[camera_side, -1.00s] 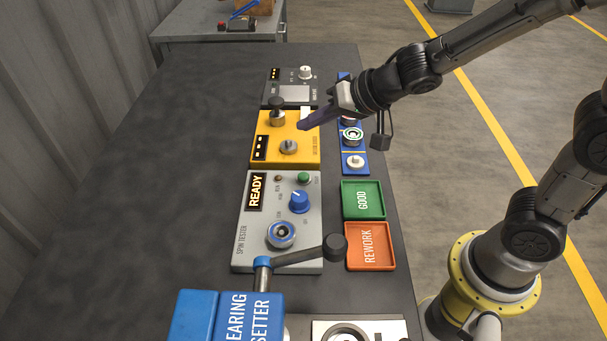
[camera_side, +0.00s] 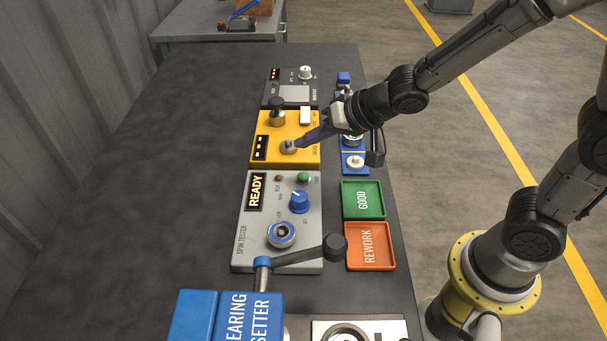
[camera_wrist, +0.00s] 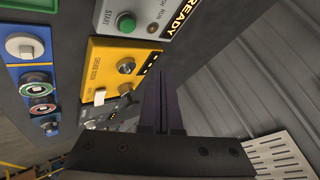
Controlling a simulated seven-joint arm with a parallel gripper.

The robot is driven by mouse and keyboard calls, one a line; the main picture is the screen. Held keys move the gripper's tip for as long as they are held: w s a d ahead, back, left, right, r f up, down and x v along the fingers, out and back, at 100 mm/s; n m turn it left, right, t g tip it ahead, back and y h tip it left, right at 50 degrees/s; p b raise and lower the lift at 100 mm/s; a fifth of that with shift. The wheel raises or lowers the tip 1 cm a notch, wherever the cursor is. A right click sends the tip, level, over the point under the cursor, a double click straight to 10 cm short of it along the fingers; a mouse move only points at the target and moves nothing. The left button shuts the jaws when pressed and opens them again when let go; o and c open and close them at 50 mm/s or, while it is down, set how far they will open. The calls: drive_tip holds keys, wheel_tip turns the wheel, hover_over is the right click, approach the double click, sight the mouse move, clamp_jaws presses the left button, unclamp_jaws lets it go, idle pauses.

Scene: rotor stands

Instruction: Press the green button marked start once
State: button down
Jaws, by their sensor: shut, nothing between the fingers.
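The green start button (camera_side: 304,178) is on the grey spin tester (camera_side: 310,240), near its top right in the side view. In the wrist view the green button (camera_wrist: 126,23) sits beside the word START at the top. The tester's display reads READY (camera_side: 256,191). My gripper (camera_side: 299,147) is shut and empty, above the yellow station (camera_side: 269,133), near its grey peg. It is apart from the green button, farther up the picture. In the wrist view the dark fingers (camera_wrist: 160,82) point up the picture, to the right of the yellow station.
A blue knob (camera_side: 299,202) and a ringed spindle seat (camera_side: 281,235) are also on the tester. A green GOOD tray (camera_side: 377,186) and an orange REWORK tray (camera_side: 390,263) stand to its right. A black-knobbed lever (camera_side: 335,247) crosses its lower edge. The left table is clear.

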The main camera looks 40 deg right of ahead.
sight(308, 178)
drive_tip(key=shift+f, duration=3.25)
drive_tip(key=shift+f, duration=0.1)
drive_tip(key=shift+f, duration=0.3)
